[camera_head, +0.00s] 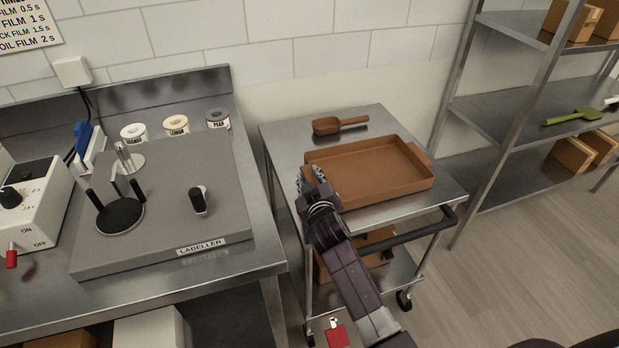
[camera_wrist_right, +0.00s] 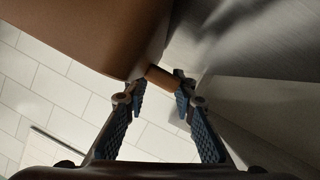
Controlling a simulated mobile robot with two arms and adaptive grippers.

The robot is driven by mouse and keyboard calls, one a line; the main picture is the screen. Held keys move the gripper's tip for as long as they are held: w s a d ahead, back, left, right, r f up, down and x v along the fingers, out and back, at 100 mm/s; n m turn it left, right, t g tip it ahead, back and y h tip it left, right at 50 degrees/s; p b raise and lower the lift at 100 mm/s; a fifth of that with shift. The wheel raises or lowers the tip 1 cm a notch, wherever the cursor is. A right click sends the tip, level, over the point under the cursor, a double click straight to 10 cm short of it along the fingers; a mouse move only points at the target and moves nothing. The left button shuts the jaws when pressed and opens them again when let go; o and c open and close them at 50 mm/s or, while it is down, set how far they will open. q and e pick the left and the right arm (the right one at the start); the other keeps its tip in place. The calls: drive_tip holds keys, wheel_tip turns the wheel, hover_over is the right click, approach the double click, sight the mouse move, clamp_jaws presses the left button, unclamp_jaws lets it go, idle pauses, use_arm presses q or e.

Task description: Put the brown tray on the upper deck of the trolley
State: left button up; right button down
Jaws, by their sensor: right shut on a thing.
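The brown tray (camera_head: 368,168) is a shallow rectangular pan with a tab handle at each end. In the head view it appears level over the upper deck (camera_head: 283,132) of the steel trolley; I cannot tell whether it fully rests on it. My right gripper (camera_head: 314,184) is at the tray's left end, shut on the handle there. In the right wrist view the fingers (camera_wrist_right: 160,86) are on either side of the handle tab (camera_wrist_right: 163,77), with the tray's brown wall (camera_wrist_right: 90,35) above. My left gripper is not in view.
A brown scoop (camera_head: 340,124) lies on the deck behind the tray. The trolley's dark push handle (camera_head: 425,234) is at its front right. A labeller (camera_head: 165,200) on a steel bench (camera_head: 265,258) stands to the left, and steel shelves (camera_head: 500,155) stand to the right.

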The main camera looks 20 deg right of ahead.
drive_tip(key=c, duration=1.6)
unclamp_jaws()
drive_tip(key=v, duration=1.2)
drive_tip(key=shift+s, duration=0.1)
